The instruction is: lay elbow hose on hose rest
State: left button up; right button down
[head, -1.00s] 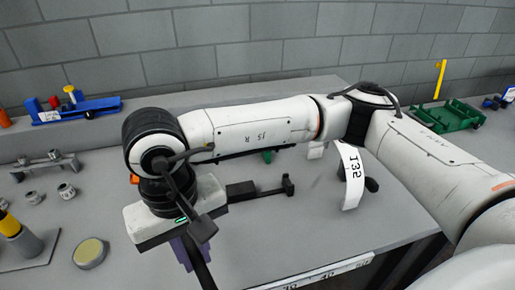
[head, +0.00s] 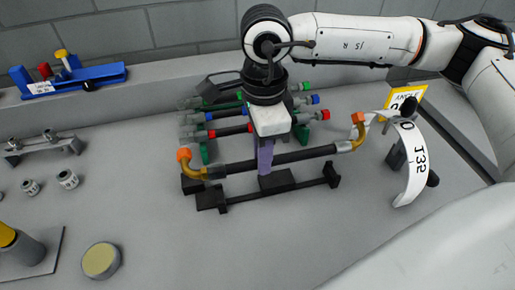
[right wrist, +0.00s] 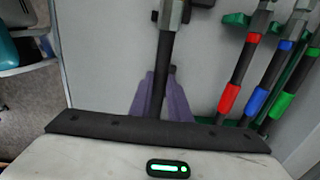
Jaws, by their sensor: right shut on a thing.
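The elbow hose (head: 305,155) is a dark hose with a bent brass elbow and an orange tip at each end. My right gripper (head: 265,165) has purple fingers and is shut on the hose near its middle. The right wrist view shows the dark hose (right wrist: 159,78) between the fingers (right wrist: 160,100). The black hose rest (head: 302,183) lies on the table just in front of and below the hose, with an upright at each end. The hose runs roughly parallel to it; whether they touch is unclear. My left gripper is not in view.
Several hoses with green, blue and red ends lie on a green rack (head: 205,152) behind the gripper. A white curved label strip (head: 412,170) stands at the right. A blue fixture (head: 75,78) is at back left, a round yellow-topped disc (head: 100,260) at front left.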

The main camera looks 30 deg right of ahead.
jog(key=shift+s+r, duration=0.1)
jog(key=shift+a+f+b, duration=0.15)
jog(key=shift+f+b, duration=0.15)
jog(key=shift+b, duration=0.25)
notch_tip(320, 180, down, 5)
jog(key=b, duration=0.5)
jog(key=shift+f, duration=0.1)
jog(key=shift+f+b, duration=0.25)
jog(key=shift+b, duration=0.1)
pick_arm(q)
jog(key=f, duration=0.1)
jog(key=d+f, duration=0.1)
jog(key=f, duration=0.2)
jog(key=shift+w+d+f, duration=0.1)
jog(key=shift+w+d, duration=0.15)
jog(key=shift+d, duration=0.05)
pick_arm(e)
jog(key=shift+f, duration=0.15)
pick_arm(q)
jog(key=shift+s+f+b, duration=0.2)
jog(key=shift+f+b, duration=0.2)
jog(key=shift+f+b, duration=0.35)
pick_arm(e)
jog(key=shift+f, duration=0.15)
